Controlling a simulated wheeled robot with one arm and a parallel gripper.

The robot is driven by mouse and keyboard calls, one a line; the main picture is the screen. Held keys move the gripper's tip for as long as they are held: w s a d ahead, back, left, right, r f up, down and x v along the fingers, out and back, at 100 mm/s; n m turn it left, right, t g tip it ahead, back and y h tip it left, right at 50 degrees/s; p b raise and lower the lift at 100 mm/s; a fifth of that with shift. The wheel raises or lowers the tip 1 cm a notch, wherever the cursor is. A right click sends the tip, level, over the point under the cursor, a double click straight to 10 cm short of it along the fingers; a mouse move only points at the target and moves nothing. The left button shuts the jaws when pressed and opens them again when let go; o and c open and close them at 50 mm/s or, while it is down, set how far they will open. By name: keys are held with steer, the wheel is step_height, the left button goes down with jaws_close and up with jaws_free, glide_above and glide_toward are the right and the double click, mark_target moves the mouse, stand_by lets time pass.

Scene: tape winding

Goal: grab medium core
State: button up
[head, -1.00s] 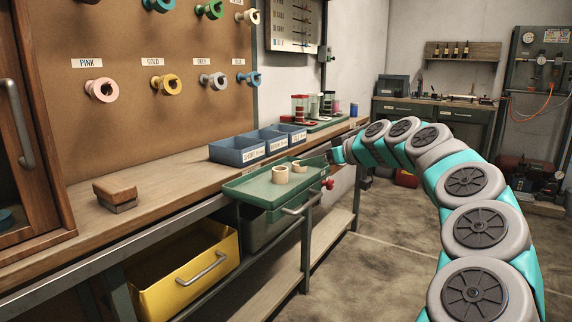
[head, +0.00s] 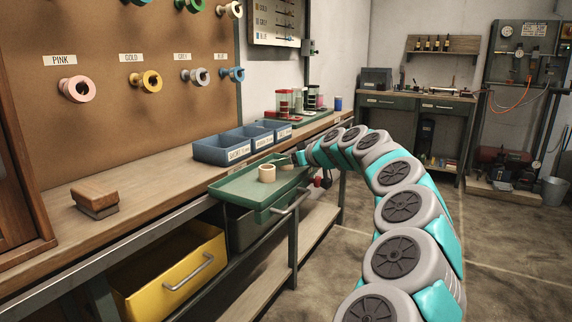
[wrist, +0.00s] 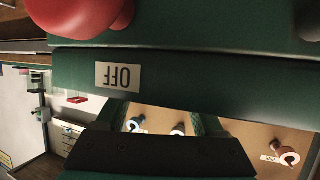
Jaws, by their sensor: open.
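Two short tan cores stand on the green tray (head: 225,187). One core (head: 267,173) is nearer, and the other core (head: 286,164) is at the tray's right side. I cannot tell which of them is the medium one. My gripper (head: 299,158) is small and partly hidden by my arm in the head view. It is open, beside the right-hand core; I cannot tell whether they touch. The wrist view shows no core, only a dark bar (wrist: 160,155) across its lower part.
Labelled blue bins (head: 222,149) stand behind the tray. A wooden block (head: 95,197) lies on the bench at left. A green panel (wrist: 200,75) with an OFF label and a red knob (wrist: 78,12) fills the upper wrist view. A yellow drawer (head: 165,275) is open below.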

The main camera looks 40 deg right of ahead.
steer(key=shift+c, duration=0.2)
steer(key=shift+r, duration=0.1)
steer(key=c, duration=1)
steer(key=shift+c, duration=0.2)
steer(key=shift+r, duration=0.1)
